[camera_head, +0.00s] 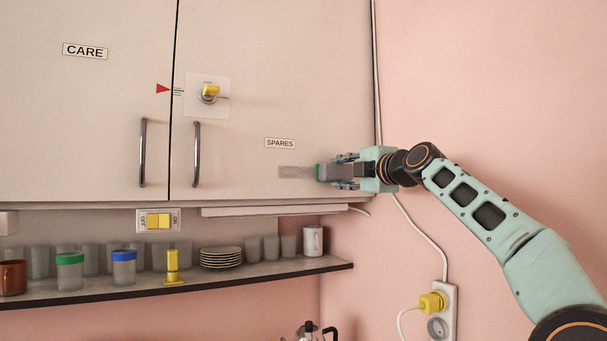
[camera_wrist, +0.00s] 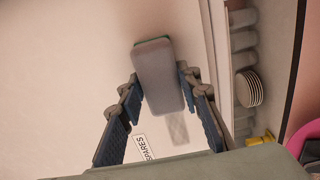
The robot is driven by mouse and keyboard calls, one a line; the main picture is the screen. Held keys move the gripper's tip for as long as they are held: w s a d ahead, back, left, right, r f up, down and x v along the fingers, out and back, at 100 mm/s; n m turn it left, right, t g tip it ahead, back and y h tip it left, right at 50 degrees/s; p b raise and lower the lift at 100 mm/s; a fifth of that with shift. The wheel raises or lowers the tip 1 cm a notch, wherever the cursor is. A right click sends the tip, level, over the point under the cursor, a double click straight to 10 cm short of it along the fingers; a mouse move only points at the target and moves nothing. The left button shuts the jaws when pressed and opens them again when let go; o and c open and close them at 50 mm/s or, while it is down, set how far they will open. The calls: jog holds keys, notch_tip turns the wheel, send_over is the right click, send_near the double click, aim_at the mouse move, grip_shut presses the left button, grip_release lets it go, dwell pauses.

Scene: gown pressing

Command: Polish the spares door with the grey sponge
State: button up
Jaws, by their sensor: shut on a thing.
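The spares door (camera_head: 280,60) is the right-hand door of a pale wall cabinet, shut, with a SPARES label (camera_head: 280,143) and a metal handle (camera_head: 196,154). My gripper (camera_head: 338,170) is at the door's lower right, shut on the grey sponge (camera_wrist: 160,72). The sponge's green face is toward the door and seems to touch it. A greyish smear (camera_head: 297,172) lies on the door just left of the sponge, below the label; it also shows in the wrist view (camera_wrist: 178,128). The door surface behind the sponge is hidden.
The care door (camera_head: 80,110) is at left. A yellow knob (camera_head: 210,92) sits on the spares door. Below are a yellow switch (camera_head: 158,221) and a shelf (camera_head: 200,278) with cups, glasses and plates (camera_head: 221,258). A yellow plug (camera_head: 431,303) and cable are at right.

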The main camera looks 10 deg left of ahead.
aim_at(328, 173)
jog(key=shift+s+a+f+b, duration=0.1)
jog(key=shift+s+a+b, duration=0.4)
jog(key=shift+a, duration=0.3)
jog(key=shift+s+a+f+b, duration=0.1)
jog(key=shift+s+a+b, duration=0.4)
jog(key=shift+a, duration=0.25)
jog(key=shift+s+a+r, duration=0.15)
jog(key=shift+s+a, duration=0.15)
jog(key=shift+a, duration=0.1)
jog(key=shift+s+a+b, duration=0.45)
jog(key=shift+s+a, duration=0.2)
jog(key=shift+a, duration=0.3)
jog(key=shift+s+a+b, duration=0.4)
jog(key=shift+s+a, duration=0.2)
jog(key=shift+a, duration=0.3)
jog(key=shift+s+a, duration=0.4)
jog(key=shift+a, duration=0.2)
jog(key=shift+s+a+b, duration=0.25)
jog(key=shift+s+a, duration=0.2)
jog(key=shift+a, duration=0.2)
jog(key=shift+s+a+b, duration=0.2)
jog(key=shift+s+a, duration=0.2)
jog(key=shift+a, duration=0.2)
